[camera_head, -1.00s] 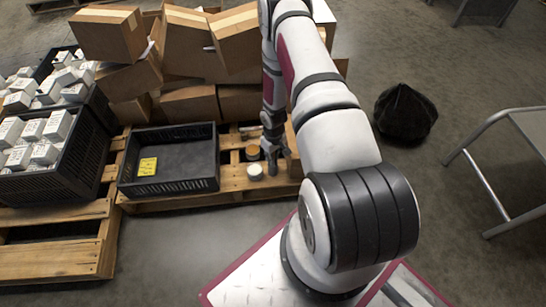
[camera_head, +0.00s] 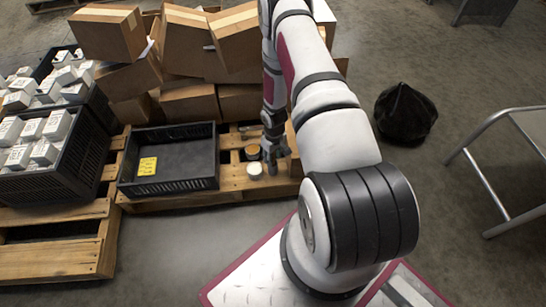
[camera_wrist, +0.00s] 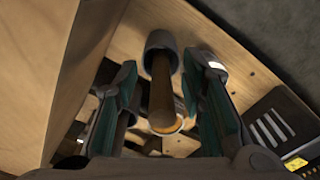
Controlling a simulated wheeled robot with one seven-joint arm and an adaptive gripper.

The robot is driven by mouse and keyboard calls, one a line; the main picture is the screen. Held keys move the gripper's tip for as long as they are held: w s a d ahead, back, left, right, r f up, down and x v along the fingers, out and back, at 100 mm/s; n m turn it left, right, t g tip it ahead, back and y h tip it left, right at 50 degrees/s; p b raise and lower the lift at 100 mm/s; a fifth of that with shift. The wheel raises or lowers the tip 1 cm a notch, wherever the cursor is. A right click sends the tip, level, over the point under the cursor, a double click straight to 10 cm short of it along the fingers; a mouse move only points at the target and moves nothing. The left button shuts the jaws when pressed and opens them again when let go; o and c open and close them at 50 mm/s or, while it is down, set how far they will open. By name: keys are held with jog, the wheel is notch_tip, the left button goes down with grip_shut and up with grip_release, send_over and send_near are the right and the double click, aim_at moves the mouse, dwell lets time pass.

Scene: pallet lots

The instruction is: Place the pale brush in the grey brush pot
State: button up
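In the wrist view, a brown stick-like handle (camera_wrist: 162,95), apparently the brush, points toward the camera between my two fingers. Its far end meets a grey cylindrical pot (camera_wrist: 160,41) and appears to be inside its mouth, though I cannot tell how deep. My gripper (camera_wrist: 160,72) has its teal-lined fingers apart, with a gap on each side of the handle. In the head view my gripper (camera_head: 275,163) points down over the pallet's right part. The brush and grey pot cannot be made out there.
A black crate (camera_head: 205,178) with a yellow label is further left on the wooden pallet (camera_head: 240,191). Cardboard boxes (camera_head: 190,103) are stacked behind. A black bag (camera_head: 405,112) lies right.

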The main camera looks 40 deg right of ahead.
dwell(0.3)
jog(key=w+a+r+h, duration=0.1)
jog(key=w+r, duration=0.1)
jog(key=r, duration=1)
jog(key=w+a+r, duration=0.1)
jog(key=w+r, duration=0.2)
jog(key=r, duration=0.8)
jog(key=s+a+r, duration=0.2)
jog(key=a+r, duration=0.1)
jog(key=r, duration=0.6)
jog(key=s+a+r, duration=0.3)
jog(key=r, duration=0.6)
jog(key=s+a+r, duration=0.8)
jog(key=s+r, duration=0.5)
jog(key=s+a+r+y, duration=0.1)
jog(key=s+a, duration=0.2)
jog(key=s, duration=0.5)
jog(key=s+a+r, duration=0.2)
jog(key=s+a, duration=0.1)
jog(key=s, duration=0.5)
notch_tip(320, 180, up, 35)
jog(key=t+p, duration=0.4)
jog(key=p, duration=2.9)
jog(key=shift+d+f, duration=0.15)
